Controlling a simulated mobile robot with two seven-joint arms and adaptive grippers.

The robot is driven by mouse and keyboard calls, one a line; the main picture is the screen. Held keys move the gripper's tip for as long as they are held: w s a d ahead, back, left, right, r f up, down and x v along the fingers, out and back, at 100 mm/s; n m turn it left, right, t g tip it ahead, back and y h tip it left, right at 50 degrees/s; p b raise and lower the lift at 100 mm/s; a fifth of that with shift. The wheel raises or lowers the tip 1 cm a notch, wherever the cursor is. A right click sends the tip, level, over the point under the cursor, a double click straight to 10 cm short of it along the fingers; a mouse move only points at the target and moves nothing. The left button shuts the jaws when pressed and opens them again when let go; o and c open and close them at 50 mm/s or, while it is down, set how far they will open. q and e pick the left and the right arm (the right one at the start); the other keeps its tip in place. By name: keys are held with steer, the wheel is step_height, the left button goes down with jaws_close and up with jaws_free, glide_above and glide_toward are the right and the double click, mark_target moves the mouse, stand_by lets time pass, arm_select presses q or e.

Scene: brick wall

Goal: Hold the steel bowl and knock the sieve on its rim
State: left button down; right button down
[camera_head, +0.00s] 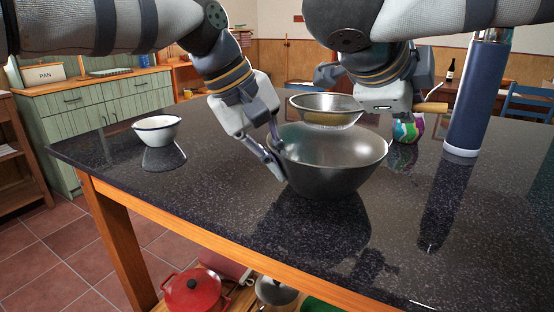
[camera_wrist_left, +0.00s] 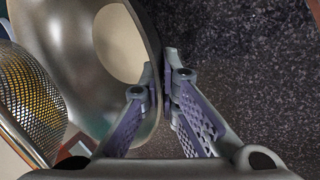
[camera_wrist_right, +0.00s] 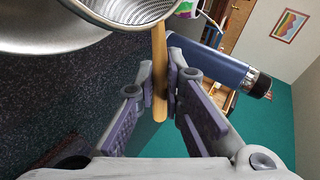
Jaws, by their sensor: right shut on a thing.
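The steel bowl (camera_head: 335,175) stands upright on the dark speckled table. My left gripper (camera_head: 272,150) straddles its left rim, one finger inside and one outside. In the left wrist view the fingers (camera_wrist_left: 162,80) are closed against the wall of the bowl (camera_wrist_left: 85,60). The sieve (camera_head: 326,105) is held above the far side of the bowl, apart from the rim in the head view. My right gripper (camera_wrist_right: 162,65) is shut on its wooden handle (camera_wrist_right: 159,95). The handle end sticks out right of the gripper in the head view. The right fingertips are mostly hidden there.
A white enamel bowl (camera_head: 157,130) stands at the table's left. A tall blue cylinder (camera_head: 474,100) stands at the right, with a colourful striped object (camera_head: 407,130) behind the bowl. The front of the table is clear. A red pot (camera_head: 195,292) sits on a shelf below.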

stand_by(0.3)
steer(key=d, duration=0.1)
steer(key=s+d+f, duration=0.1)
steer(key=d, duration=0.1)
steer(key=s+d, duration=0.1)
steer(key=shift+s+d+f, duration=0.15)
steer(key=shift+d+f, duration=0.1)
steer(key=shift+f, duration=0.1)
stand_by(0.6)
step_height(320, 180, down, 3)
stand_by(0.5)
steer(key=shift+r, duration=0.1)
steer(key=shift+r, duration=1.4)
